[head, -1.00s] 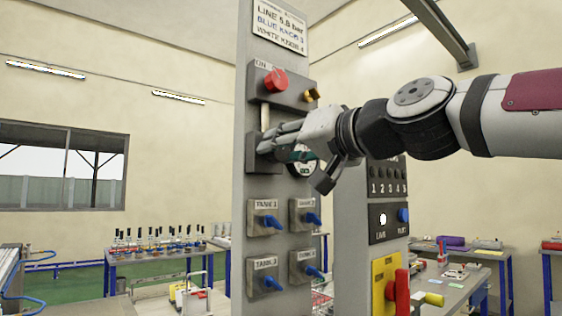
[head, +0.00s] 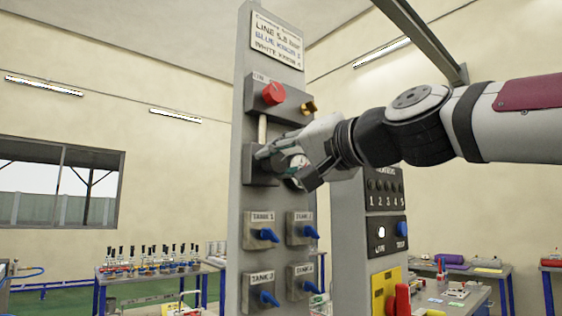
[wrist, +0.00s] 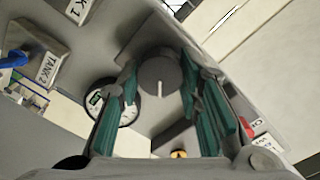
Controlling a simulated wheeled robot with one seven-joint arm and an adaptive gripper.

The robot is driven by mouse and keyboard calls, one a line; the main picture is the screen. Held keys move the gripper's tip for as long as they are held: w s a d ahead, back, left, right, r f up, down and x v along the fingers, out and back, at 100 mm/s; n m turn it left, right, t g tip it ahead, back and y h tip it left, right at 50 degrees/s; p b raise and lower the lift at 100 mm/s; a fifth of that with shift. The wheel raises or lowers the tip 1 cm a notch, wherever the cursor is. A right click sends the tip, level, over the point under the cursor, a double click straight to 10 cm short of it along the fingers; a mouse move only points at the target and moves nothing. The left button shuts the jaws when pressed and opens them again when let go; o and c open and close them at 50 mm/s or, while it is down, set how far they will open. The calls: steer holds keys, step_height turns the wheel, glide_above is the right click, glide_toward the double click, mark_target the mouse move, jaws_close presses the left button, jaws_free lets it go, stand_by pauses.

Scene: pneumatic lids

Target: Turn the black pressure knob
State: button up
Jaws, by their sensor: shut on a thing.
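The black pressure knob (wrist: 158,75) is round and dark, with a white pointer line on its face, on a grey block of the panel. In the wrist view it sits between the two green-padded fingers of my gripper (wrist: 160,95), which are shut on it. A white pressure gauge (wrist: 126,108) with a green mark lies beside the knob, partly behind a finger.
The grey panel (head: 240,120) carries a red knob (head: 273,93) and a brass fitting (head: 308,107) above. Several blue tank valves (head: 267,235) are below. A second panel with a blue knob (head: 402,229) and red handle (head: 402,300) stands right. A bench (head: 190,268) is behind left.

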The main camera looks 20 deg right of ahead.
steer(key=o, duration=1.1)
steer(key=shift+o, duration=0.2)
steer(key=v, duration=1.2)
